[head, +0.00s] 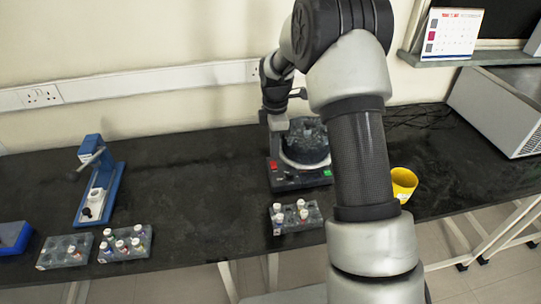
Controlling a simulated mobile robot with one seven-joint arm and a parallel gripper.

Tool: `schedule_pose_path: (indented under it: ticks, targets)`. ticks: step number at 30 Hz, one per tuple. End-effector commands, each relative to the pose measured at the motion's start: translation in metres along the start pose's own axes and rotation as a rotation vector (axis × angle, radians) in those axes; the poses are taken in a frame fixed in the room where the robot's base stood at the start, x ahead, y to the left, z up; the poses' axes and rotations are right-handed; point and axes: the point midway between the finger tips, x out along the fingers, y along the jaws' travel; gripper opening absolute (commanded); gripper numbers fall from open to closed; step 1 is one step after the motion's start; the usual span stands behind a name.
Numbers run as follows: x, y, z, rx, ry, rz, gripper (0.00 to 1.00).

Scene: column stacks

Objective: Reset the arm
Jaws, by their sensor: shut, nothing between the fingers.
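My arm reaches forward over the dark bench from the right of the middle in the head view. Its wrist bends down over the back of the bench. My gripper (278,119) is small and partly hidden there, above the rear left of a round-topped device. It is shut, and I see nothing held in it. The device (300,178) has a dark base with a red and a green button, and my arm stands close to its right side in the picture.
A rack (295,220) with several vials stands in front of the device. A yellow cup (403,184) is right of my arm. A blue stand (99,185), two more racks (63,252) (125,243) and a blue box (14,238) are left. The bench's left middle is clear.

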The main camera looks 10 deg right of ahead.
Motion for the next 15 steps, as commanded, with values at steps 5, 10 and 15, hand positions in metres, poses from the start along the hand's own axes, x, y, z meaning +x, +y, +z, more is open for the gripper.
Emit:
schedule_pose_path:
  ticks: [5, 10, 15]
  targets:
    - [-0.003, 0.0, 0.0, 0.003, 0.0, 0.002, 0.0]
    - [-0.056, -0.012, 0.0, 0.11, -0.003, 0.044, 0.0]
    - [-0.159, -0.058, 0.001, 0.385, 0.011, 0.136, 0.0]
